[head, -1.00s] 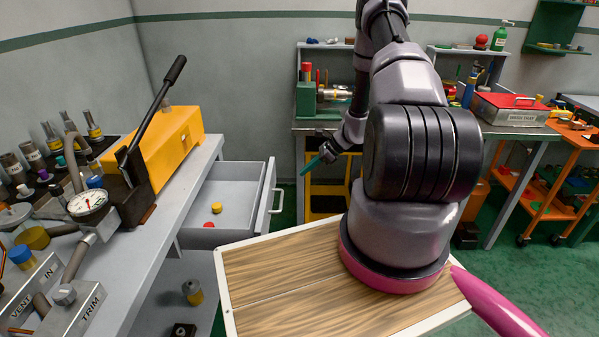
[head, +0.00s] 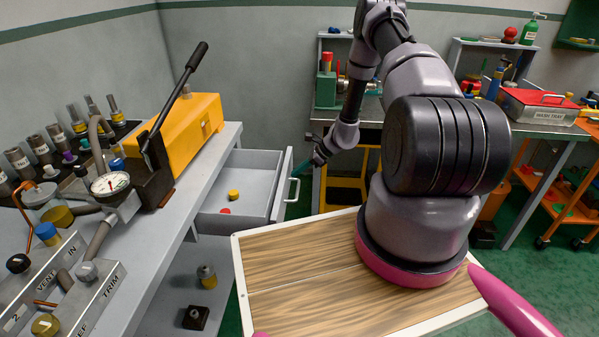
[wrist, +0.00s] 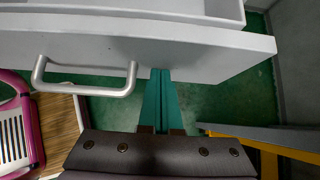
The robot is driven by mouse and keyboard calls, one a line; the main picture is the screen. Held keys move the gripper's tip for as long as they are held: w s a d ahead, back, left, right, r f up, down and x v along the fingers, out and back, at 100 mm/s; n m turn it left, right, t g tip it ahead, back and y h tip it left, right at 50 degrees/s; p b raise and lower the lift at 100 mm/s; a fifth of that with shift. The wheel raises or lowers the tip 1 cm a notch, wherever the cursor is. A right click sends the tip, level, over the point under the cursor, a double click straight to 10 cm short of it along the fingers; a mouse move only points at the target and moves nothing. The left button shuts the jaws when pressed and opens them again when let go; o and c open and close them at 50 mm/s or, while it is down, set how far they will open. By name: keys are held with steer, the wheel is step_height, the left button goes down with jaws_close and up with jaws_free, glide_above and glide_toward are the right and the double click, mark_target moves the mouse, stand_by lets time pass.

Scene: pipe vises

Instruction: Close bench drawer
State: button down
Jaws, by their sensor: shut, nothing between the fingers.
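The grey bench drawer (head: 259,210) stands open, pulled out of the bench on the left. Its front panel has a bar handle (head: 294,190), which also shows at the left of the wrist view (wrist: 84,88). My gripper (head: 303,168) is shut and empty at the outer side of the drawer front, near its far end. In the wrist view the teal fingers (wrist: 158,100) lie together, right of the handle, with their tips at the lower edge of the drawer front (wrist: 190,48). I cannot tell whether they touch it.
A yellow cap (head: 233,194) and a red cap (head: 225,211) lie in the drawer. The bench top (head: 190,205) carries a yellow machine (head: 195,130) with a long lever. My wood-topped base is close to the drawer's near side. A yellow frame (wrist: 270,140) stands right of the fingers.

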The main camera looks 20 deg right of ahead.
steer(key=shift+a, duration=0.1)
glide_above(235, 181)
steer(key=shift+d, duration=0.3)
steer(key=shift+w+a, duration=0.1)
steer(key=shift+a, duration=0.1)
steer(key=shift+a+r, duration=0.15)
